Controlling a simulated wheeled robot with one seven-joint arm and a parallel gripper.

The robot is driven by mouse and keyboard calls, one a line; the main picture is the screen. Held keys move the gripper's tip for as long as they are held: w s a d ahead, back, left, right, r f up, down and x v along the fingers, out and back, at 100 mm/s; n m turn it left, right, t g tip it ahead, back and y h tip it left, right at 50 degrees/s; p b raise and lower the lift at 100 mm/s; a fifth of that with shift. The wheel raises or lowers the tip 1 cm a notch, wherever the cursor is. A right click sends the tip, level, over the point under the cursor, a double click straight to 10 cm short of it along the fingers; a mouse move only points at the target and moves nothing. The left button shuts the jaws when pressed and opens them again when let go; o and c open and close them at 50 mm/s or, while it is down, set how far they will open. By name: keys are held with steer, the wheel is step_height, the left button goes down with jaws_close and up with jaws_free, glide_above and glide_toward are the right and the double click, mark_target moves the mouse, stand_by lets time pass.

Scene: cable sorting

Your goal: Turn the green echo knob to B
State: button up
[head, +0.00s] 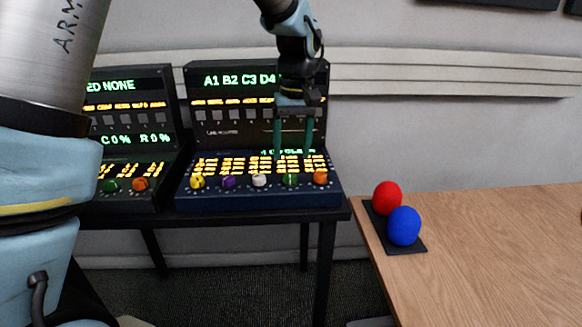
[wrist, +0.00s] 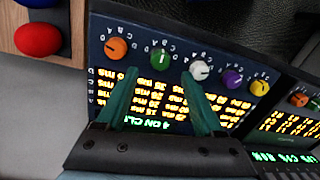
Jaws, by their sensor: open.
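The green knob (head: 290,180) is on the front row of the right console (head: 262,199), between the white knob (head: 259,180) and the orange knob (head: 320,177). In the wrist view the green knob (wrist: 160,60) has a white pointer mark and small letters around it; which letter it points to is too small to tell. My gripper (head: 292,156) is open, its two green fingers pointing down above the console near the green knob. In the wrist view the fingers (wrist: 160,84) are spread and empty, with the green knob beyond their tips, apparently not touched.
A yellow knob (head: 197,181) and a purple knob (head: 229,182) share the row. A second console (head: 125,200) stands at left. A red ball (head: 387,197) and a blue ball (head: 404,226) sit on a dark tray on the wooden table (head: 490,250).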

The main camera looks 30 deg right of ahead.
mark_target(293, 175)
step_height(293, 175, up, 5)
steer(key=shift+d, duration=0.1)
stand_by(0.6)
steer(key=shift+n+h, duration=0.4)
steer(key=shift+n, duration=0.1)
steer(key=w+a+f, duration=0.1)
steer(key=w+a, duration=0.1)
steer(key=a, duration=0.4)
steer(key=w+a+f, duration=0.1)
steer(key=a+f, duration=0.1)
steer(key=a, duration=0.5)
steer(key=w+a+f, duration=0.2)
steer(key=a, duration=0.4)
steer(key=shift+w+a, duration=0.25)
steer(key=shift+w, duration=0.1)
steer(key=s+a+f, duration=0.2)
steer(key=s+a, duration=0.1)
steer(key=a, duration=0.6)
steer(key=s+a+f+t, duration=0.1)
steer(key=s+a+f, duration=0.2)
steer(key=a, duration=0.6)
steer(key=shift+n, duration=0.3)
